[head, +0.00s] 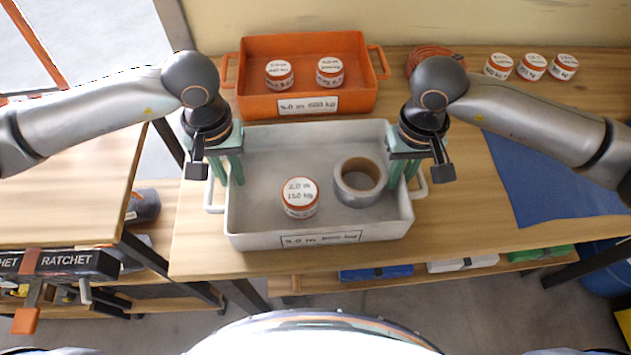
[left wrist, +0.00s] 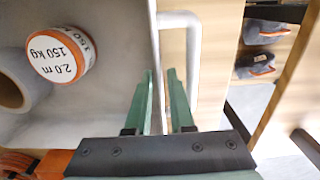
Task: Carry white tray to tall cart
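The white tray (head: 345,239) stands on the wooden bench, holding a white-and-orange labelled jar (head: 300,197) and a grey tape roll (head: 361,201). My left gripper (head: 228,184) is at the tray's left wall, its green fingers apart with the wall between them. The left wrist view shows these fingers (left wrist: 160,74) beside the tray's handle (left wrist: 193,50), with a gap between them. My right gripper (head: 402,186) is at the right wall, its fingers apart; its contact with the wall is unclear. I cannot tell for sure which furniture is the tall cart.
An orange tray (head: 250,57) with two jars stands right behind the white tray. Several small jars (head: 532,66), an orange coil (head: 428,55) and a blue mat (head: 545,180) lie to the right. A wood-topped unit (head: 65,190) with shelves stands at the left, its top clear.

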